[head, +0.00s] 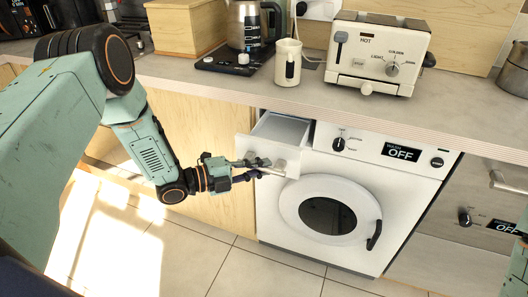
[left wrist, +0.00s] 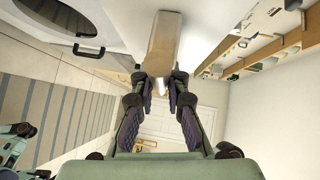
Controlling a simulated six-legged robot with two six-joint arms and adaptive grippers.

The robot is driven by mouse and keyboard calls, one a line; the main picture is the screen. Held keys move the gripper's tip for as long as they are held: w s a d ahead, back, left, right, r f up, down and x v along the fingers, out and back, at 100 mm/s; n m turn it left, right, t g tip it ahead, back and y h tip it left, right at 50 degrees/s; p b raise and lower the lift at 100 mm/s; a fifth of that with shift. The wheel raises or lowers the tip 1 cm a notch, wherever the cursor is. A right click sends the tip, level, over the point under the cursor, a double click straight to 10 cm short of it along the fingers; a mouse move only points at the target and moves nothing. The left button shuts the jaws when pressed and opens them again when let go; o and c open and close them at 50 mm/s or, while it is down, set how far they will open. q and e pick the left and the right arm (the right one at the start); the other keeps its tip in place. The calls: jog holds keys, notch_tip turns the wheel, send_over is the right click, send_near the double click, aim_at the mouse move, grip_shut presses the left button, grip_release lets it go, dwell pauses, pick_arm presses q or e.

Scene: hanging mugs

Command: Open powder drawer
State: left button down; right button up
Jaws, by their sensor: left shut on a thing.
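The powder drawer (head: 284,129) sticks out at the top left of the white washing machine (head: 320,180), and its empty-looking inside shows. My left gripper (head: 262,167) is at the drawer's front, shut on the drawer handle (head: 279,170). In the left wrist view the fingers (left wrist: 160,86) close on both sides of the handle (left wrist: 164,45). The fingers partly hide the handle in the head view. My right gripper is not in view.
The counter (head: 210,84) overhangs the washer and holds a white mug (head: 288,66), a kettle (head: 245,25) and a toaster (head: 376,52). The washer's round door (head: 329,211) is shut below the drawer. Tiled floor (head: 215,250) is clear in front.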

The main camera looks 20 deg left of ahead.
pick_arm(q)
jog(key=shift+s, duration=0.7)
jog(key=c, duration=1.3)
grip_release()
jog(key=shift+c, duration=0.2)
jog(key=v, duration=1.2)
